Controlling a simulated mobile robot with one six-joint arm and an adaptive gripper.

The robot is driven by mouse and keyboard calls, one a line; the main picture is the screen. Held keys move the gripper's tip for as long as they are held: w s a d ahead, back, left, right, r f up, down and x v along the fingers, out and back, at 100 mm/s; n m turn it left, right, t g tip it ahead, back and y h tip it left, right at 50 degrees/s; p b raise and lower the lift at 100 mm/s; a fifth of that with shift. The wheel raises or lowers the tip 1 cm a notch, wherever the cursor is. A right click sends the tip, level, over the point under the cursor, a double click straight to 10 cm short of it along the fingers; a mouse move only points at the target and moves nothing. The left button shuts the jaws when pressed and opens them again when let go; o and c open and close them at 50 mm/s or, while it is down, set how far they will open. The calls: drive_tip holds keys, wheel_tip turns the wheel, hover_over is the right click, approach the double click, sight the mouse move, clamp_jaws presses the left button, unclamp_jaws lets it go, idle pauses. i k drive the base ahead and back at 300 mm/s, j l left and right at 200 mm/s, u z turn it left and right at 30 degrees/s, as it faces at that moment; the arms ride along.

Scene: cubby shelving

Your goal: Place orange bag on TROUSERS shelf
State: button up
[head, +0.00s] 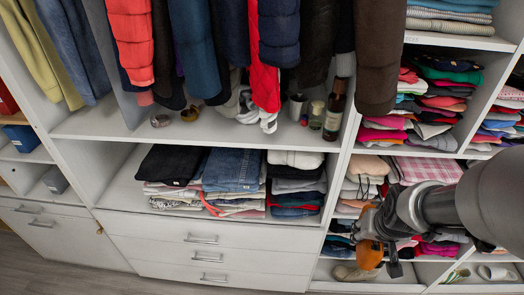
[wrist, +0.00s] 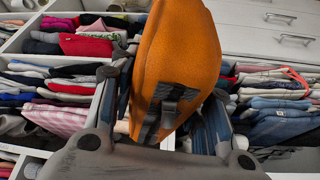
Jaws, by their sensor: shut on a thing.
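The orange bag (head: 369,254) is held in my gripper (head: 380,236), low at the right of the head view in front of the shelving. It also fills the upper middle of the wrist view (wrist: 184,55), orange with dark straps and a dark buckle. My gripper's fingers are shut on the bag from both sides. I cannot read a TROUSERS label. An open shelf (head: 118,190) left of the bag, above the drawers, holds folded jeans (head: 232,170) and other stacks of folded clothes. My arm hides part of the shelves at the right.
Narrow cubbies with folded clothes (head: 440,115) fill the right side. Hanging jackets (head: 205,45) fill the bay above the jeans. Bottles (head: 334,112) stand on the ledge (head: 100,122) between. Drawers (head: 200,240) lie below; the jeans shelf has some bare room at its left.

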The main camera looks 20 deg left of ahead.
sight(129, 192)
drive_tip(key=j+u, duration=0.35)
drive_tip(key=j, duration=2.15)
drive_tip(key=i+j+u, duration=0.1)
drive_tip(key=i+j, duration=0.3)
drive_tip(key=j, duration=0.15)
